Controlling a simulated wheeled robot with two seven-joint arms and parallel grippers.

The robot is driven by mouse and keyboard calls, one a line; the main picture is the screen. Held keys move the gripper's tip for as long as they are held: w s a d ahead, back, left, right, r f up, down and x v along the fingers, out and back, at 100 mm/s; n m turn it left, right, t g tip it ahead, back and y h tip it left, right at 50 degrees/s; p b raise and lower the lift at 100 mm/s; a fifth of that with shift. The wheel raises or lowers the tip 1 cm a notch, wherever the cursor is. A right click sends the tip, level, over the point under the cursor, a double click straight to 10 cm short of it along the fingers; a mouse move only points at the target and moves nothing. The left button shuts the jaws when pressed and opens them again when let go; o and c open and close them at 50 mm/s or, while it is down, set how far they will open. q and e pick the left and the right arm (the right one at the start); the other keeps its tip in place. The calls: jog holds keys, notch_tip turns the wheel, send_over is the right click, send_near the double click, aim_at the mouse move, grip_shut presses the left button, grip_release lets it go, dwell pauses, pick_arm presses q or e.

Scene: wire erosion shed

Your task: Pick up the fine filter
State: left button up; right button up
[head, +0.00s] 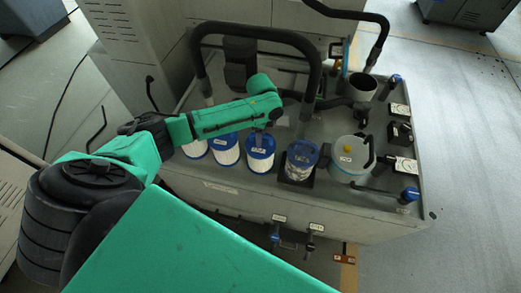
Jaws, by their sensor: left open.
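Several white cylindrical filters with blue tops stand in a row on the grey machine top; I see one at the left (195,149), one beside it (226,156) and a third (260,163). Another blue-rimmed cylinder (299,171), which looks see-through, sits in a dark square holder to their right. The labels are too small to read, so I cannot tell which is the fine filter. My left gripper (259,141) is open, pointing down at the third filter's top; whether it touches is unclear. My left arm partly covers the row. My right gripper is not in view.
The grey machine top (338,205) also carries a lidded pot (348,160), an open dark-mouthed canister (361,88) and small gauges (402,165) at the right. A thick black hose (312,75) arches behind the filters. Valves (276,236) hang on the front face.

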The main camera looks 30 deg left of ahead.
pick_arm(q)
grip_shut()
jog(key=shift+w+r, duration=0.1)
jog(key=shift+r, duration=0.05)
dwell(1.2)
